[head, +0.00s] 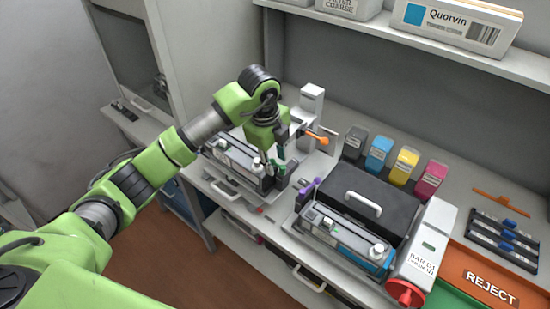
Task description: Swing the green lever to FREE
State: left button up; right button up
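My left arm reaches in from the left. My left gripper (275,156) points down over the right end of the left cartridge station (222,182). A small dark-green part, apparently the green lever (271,167), shows right beneath the fingers. It is partly covered by the gripper, so I cannot tell its position or whether the fingers touch it. The finger opening is too small and hidden to judge. A cartridge (238,157) lies in this station. No FREE marking is readable. My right gripper is not in view.
An orange lever (318,137) stands just right of the gripper and a purple lever (308,189) is nearer the front. A black box with a handle (372,192), a second cartridge (345,238), coloured toner bottles (379,152) and a REJECT tray (462,268) fill the right side.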

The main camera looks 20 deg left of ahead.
pick_arm(q)
grip_shut()
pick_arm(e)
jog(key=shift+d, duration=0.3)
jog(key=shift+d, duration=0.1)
